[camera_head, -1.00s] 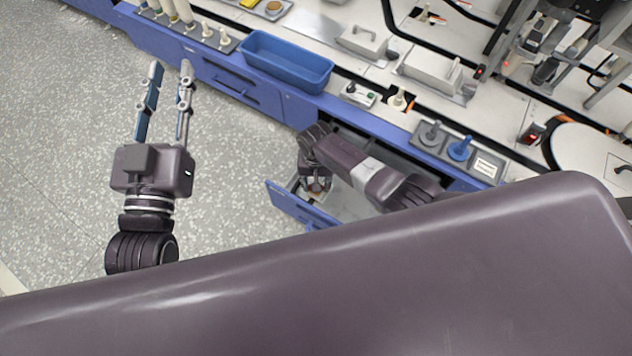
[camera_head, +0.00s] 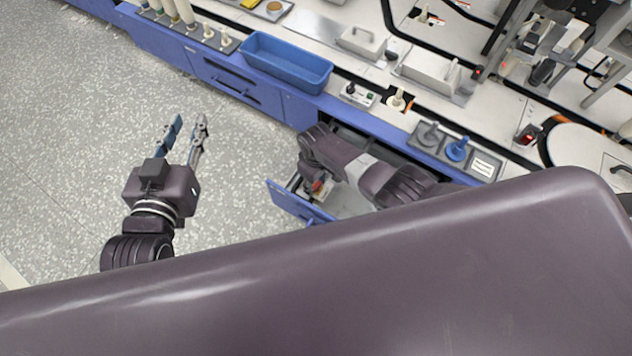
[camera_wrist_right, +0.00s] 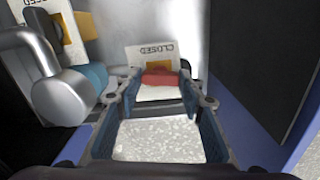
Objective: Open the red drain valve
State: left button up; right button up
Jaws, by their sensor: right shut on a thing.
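The red valve handle (camera_wrist_right: 160,79) shows in the right wrist view between the fingertips of my right gripper (camera_wrist_right: 160,92), which is shut on it. A white plate (camera_wrist_right: 140,55) with the upside-down word CLOSED stands just behind the handle. In the head view a small bit of red (camera_head: 317,186) shows beside my right wrist at the opened blue drawer (camera_head: 300,204); my arm hides most of that gripper. My left gripper (camera_head: 187,122) is open and empty over the floor, left of the drawer and apart from it.
In the right wrist view a grey rounded part (camera_wrist_right: 62,97) and a second plate with an orange patch stand close on the left. A dark panel lies on the right. A blue bin (camera_head: 287,63) sits on the bench. The floor (camera_head: 70,150) on the left is clear.

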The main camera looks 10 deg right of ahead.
aim_at(316, 186)
pick_arm(q)
jog(key=shift+s+f, duration=0.1)
jog(key=shift+f, duration=0.15)
pick_arm(e)
jog(key=shift+n, duration=0.9)
jog(key=o, duration=1.2)
jog(key=shift+c, duration=0.2)
pick_arm(q)
jog(key=shift+f, duration=0.1)
pick_arm(e)
notch_tip(316, 186, up, 12)
pick_arm(q)
jog(key=shift+s, duration=0.1)
